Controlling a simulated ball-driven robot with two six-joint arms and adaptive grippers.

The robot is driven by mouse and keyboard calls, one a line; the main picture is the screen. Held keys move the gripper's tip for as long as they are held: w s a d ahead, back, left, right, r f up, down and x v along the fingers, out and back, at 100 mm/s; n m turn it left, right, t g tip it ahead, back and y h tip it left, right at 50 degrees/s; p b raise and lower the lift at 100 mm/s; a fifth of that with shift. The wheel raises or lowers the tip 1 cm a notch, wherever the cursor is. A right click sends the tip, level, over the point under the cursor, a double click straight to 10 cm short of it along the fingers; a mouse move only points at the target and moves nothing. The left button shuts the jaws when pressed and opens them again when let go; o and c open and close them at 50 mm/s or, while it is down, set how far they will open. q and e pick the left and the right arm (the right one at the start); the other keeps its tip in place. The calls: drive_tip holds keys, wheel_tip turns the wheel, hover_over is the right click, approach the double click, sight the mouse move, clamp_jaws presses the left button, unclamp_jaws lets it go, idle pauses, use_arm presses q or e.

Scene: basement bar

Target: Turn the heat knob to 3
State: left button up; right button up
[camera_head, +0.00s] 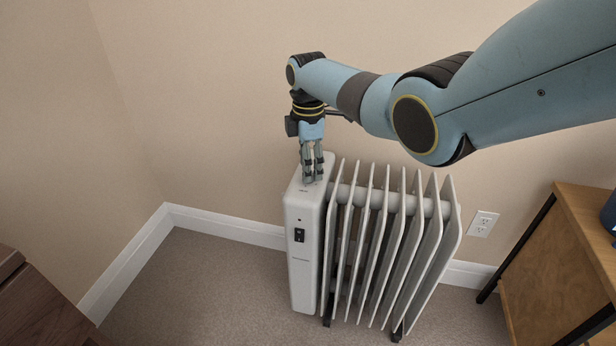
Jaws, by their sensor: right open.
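A white oil-filled heater (303,265) with several upright fins stands on the carpet against the wall. Its narrow control end is on the left, with a small dark switch panel (299,235) on the front face. My right gripper (313,176) points straight down at the top of that control end. Its fingers are open and their tips are at or just above the top surface. The heat knob cannot be made out; the fingers cover that spot. Its setting cannot be read. My left gripper is not in view.
A wooden cabinet with a black metal frame (566,245) stands on the right. A dark wooden piece of furniture (45,305) is at the lower left. A wall outlet (482,224) is right of the heater. Carpet (200,290) is clear left of the heater.

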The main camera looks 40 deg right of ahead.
wheel_tip(320, 180, down, 2)
drive_tip(key=shift+c, duration=0.4)
clamp_jaws()
